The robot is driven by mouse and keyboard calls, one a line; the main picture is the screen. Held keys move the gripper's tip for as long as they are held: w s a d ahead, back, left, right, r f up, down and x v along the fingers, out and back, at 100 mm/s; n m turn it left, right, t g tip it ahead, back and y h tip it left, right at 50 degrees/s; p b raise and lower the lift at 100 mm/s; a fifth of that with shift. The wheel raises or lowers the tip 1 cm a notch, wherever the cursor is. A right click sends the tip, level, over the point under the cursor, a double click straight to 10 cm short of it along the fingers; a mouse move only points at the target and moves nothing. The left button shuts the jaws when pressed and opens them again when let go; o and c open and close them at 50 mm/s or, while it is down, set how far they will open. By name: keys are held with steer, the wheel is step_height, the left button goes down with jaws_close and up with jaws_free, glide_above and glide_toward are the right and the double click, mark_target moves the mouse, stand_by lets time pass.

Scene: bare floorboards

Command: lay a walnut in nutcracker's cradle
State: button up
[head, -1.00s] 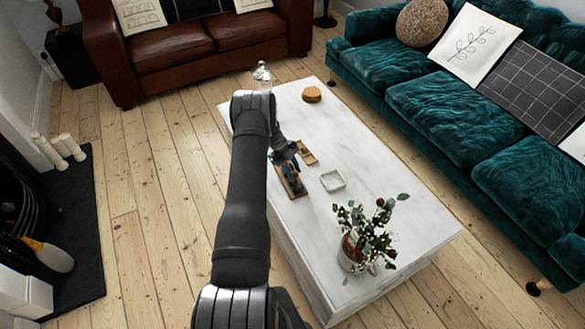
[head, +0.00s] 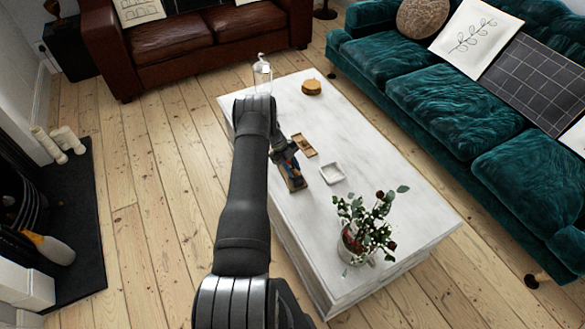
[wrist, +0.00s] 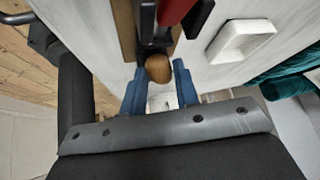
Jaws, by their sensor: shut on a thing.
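My gripper (wrist: 157,88) has blue fingers shut on a brown walnut (wrist: 158,68), which shows between the fingertips in the wrist view. The nutcracker (wrist: 147,22), with dark bars, a red part and a wooden base, lies right in front of the walnut at the top of that view. In the head view the nutcracker (head: 294,179) stands on the white table, just below my gripper (head: 285,155). Whether the walnut touches the cradle I cannot tell. In the head view the walnut is not distinguishable.
The white table (head: 400,205) also holds a square white dish (head: 333,173), a small wooden tray (head: 304,145), a round wooden item (head: 311,87), a glass bottle (head: 262,77) and a vase of flowers (head: 357,243). The dish (wrist: 240,41) is close on the right in the wrist view.

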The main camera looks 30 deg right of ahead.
stand_by(0.7)
steer(key=o, duration=1)
steer(key=shift+f, duration=0.1)
steer(key=shift+r, duration=3.55)
steer(key=shift+f, duration=3.5)
steer(key=shift+r, duration=0.1)
